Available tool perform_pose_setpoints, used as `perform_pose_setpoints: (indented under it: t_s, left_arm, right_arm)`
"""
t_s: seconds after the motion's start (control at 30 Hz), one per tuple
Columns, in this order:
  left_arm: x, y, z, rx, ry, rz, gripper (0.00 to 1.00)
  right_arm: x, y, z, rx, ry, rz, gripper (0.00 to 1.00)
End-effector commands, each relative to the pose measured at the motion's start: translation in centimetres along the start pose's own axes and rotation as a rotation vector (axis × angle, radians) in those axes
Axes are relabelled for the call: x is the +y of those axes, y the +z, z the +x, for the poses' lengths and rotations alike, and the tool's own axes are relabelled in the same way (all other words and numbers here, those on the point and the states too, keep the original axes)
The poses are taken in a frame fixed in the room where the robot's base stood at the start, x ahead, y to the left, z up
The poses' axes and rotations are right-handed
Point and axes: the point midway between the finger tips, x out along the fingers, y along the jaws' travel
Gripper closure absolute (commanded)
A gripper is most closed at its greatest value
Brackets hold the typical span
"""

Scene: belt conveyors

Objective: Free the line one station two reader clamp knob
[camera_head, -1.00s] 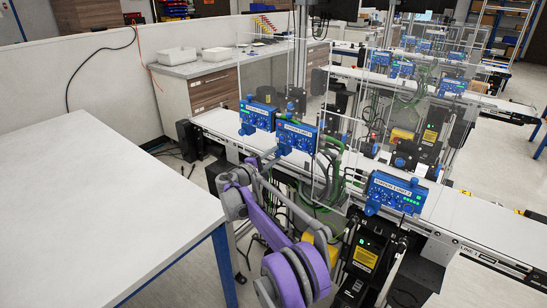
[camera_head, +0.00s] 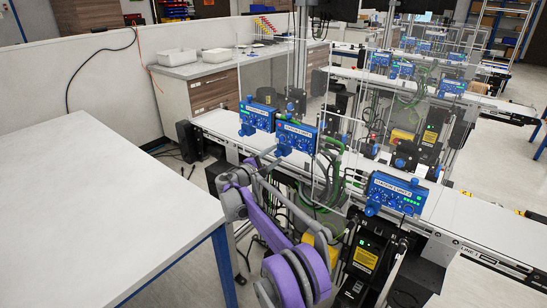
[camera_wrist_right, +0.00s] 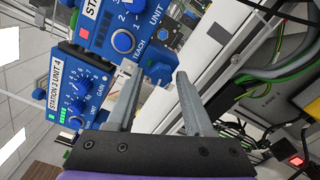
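A row of blue reader units stands along the near belt: a left unit (camera_head: 257,115), a middle unit (camera_head: 297,136) and a right unit (camera_head: 397,194). Their small labels are hard to read in the head view. A blue clamp knob (camera_head: 283,150) sits at the lower left of the middle unit. My right gripper (camera_head: 272,158) is just left of this knob. In the right wrist view, its two grey fingers (camera_wrist_right: 156,72) are apart, with a blue knob (camera_wrist_right: 160,73) by the gap between the tips. I cannot tell whether they touch it. My left gripper is out of view.
A black device with a yellow label (camera_head: 365,258) stands at front right. The white table (camera_head: 100,215) at left is bare.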

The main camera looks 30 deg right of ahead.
Motion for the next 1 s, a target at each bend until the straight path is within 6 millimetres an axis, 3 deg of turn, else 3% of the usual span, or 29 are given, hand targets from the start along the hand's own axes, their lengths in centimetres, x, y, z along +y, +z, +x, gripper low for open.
perform_pose_setpoints:
  t_s: [0.43,0.8,1.0]
  left_arm:
    - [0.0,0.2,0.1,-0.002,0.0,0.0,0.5]
    - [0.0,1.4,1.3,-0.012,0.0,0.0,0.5]
    - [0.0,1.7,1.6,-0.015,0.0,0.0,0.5]
  right_arm:
    - [-0.1,-0.1,-0.7,0.002,-0.001,0.001,0.34]
    - [-0.2,-0.1,-7.6,0.003,0.0,0.0,0.34]
    - [-0.1,-0.1,-10.2,0.002,0.0,0.001,0.34]
